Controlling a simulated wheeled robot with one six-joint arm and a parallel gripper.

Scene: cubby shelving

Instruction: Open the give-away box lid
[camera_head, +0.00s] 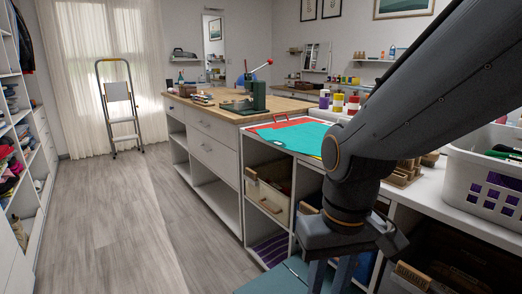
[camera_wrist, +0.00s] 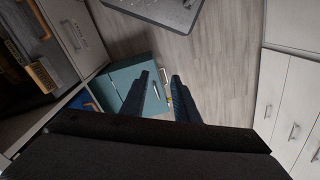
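A teal box (camera_head: 268,281), which looks like the give-away box, stands low at the bottom of the head view, partly cut off by the frame. Its flat teal top looks closed. In the wrist view the teal box (camera_wrist: 126,74) lies beyond my fingers, and the left finger hides part of it. My gripper (camera_head: 331,276) hangs over the right part of the box in the head view, fingers downward. In the wrist view my gripper (camera_wrist: 161,92) has its two dark fingers apart with nothing held between them. I cannot tell whether they touch the box.
Cubby shelving holds a beige bin (camera_head: 268,194) and purple striped cloth (camera_head: 270,250). A white basket (camera_head: 485,180) stands on the right counter. A blue bin with an orange edge (camera_wrist: 92,106) sits beside the teal box. Wooden floor (camera_head: 120,220) is clear at left.

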